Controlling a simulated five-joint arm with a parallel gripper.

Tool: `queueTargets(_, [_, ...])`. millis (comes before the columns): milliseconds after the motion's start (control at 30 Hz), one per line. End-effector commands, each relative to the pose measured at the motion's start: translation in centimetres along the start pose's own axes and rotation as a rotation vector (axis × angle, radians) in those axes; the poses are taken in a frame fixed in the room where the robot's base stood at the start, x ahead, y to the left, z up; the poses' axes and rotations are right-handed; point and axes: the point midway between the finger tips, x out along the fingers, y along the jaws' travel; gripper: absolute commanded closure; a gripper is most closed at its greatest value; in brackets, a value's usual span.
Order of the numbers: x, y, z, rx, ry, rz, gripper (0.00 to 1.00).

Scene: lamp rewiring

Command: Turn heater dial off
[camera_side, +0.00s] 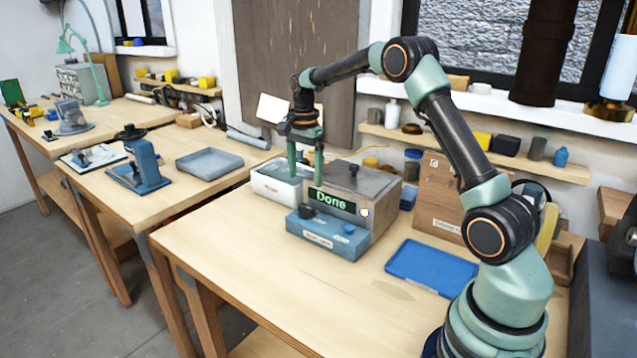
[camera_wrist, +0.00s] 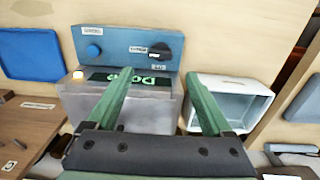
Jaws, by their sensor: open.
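The heater is a grey metal box (camera_side: 362,187) with a lit green "Done" display and a blue control panel (camera_side: 326,238) along its front. The panel carries a black dial (camera_side: 306,212) at its left end and a blue knob (camera_side: 349,229) at its right. In the wrist view the black dial (camera_wrist: 160,51) shows just beyond my fingertips, with the blue knob (camera_wrist: 93,51) to its left. My gripper (camera_side: 305,168) points down, open and empty, near the box's left end. In the wrist view my gripper (camera_wrist: 160,73) partly covers the display; neither finger visibly touches the dial.
A white tub (camera_side: 274,187) stands close beside the box. The front of the bench (camera_side: 235,270) is clear. A small white-yellow button (camera_wrist: 78,75) shows on the box.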

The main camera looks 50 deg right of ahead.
Motion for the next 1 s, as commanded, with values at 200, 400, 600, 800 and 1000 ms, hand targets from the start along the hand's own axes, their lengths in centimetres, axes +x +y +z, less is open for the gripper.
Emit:
queueTargets(200, [4.5,0.1,0.1,-0.002,-0.002,0.004,0.15])
queueTargets(400, [7.4,0.1,0.1,-0.003,-0.001,0.002,0.15])
queueTargets(600, [8.8,0.0,0.1,-0.003,0.000,0.000,0.15])
queueTargets(800, [8.9,0.0,0.0,-0.003,0.000,-0.001,0.15])
queueTargets(1000, [8.9,0.0,0.0,-0.003,0.000,-0.001,0.53])
